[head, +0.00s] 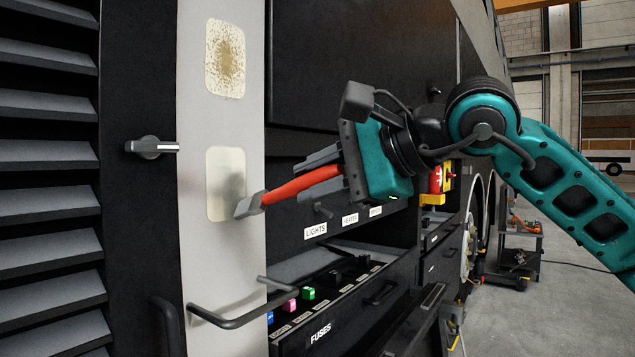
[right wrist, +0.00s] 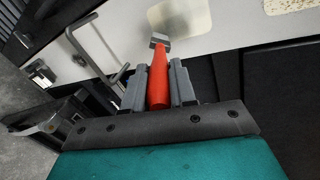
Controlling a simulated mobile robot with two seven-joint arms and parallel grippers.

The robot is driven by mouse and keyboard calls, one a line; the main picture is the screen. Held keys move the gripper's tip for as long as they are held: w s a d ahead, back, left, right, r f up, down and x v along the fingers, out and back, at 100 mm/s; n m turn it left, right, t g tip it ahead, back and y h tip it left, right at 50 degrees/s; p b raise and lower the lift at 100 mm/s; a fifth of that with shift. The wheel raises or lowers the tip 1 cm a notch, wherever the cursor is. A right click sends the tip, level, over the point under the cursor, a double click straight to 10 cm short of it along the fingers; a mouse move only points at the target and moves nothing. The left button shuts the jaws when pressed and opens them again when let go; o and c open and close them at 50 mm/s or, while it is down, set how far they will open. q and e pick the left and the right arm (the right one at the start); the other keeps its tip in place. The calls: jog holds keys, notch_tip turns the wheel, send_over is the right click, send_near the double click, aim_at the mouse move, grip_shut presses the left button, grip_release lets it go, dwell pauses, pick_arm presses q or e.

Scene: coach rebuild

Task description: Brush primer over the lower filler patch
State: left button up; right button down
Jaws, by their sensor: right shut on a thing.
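The lower filler patch (head: 225,183) is a pale cream rounded rectangle on the light grey panel. A greyer, blurred area shows on its right-hand part; I cannot tell whether it is primer or shadow. My right gripper (head: 302,180) is shut on the red handle of the brush (head: 285,189). The brush's grey head is at the patch's lower right edge; whether it touches is unclear. In the right wrist view the brush (right wrist: 158,78) points from between the fingers toward the patch (right wrist: 182,16). My left gripper is not in view.
An upper patch (head: 225,58) with brown speckles is higher on the panel. A latch handle (head: 150,147) sticks out at left, and a bent dark rail (head: 240,318) lies below the brush. An open fuse drawer (head: 335,315) stands below my right gripper.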

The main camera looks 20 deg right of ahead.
jog(key=shift+r+p, duration=2)
jog(key=shift+r, duration=1.05)
notch_tip(320, 180, up, 4)
jog(key=p, duration=0.3)
jog(key=shift+f, duration=0.2)
jog(key=shift+s+a+f+b, duration=0.95)
jog(key=shift+a+f+b, duration=0.25)
jog(key=shift+f+b, duration=4.3)
notch_tip(320, 180, up, 11)
jog(key=p, duration=0.9)
jog(key=shift+f, duration=0.1)
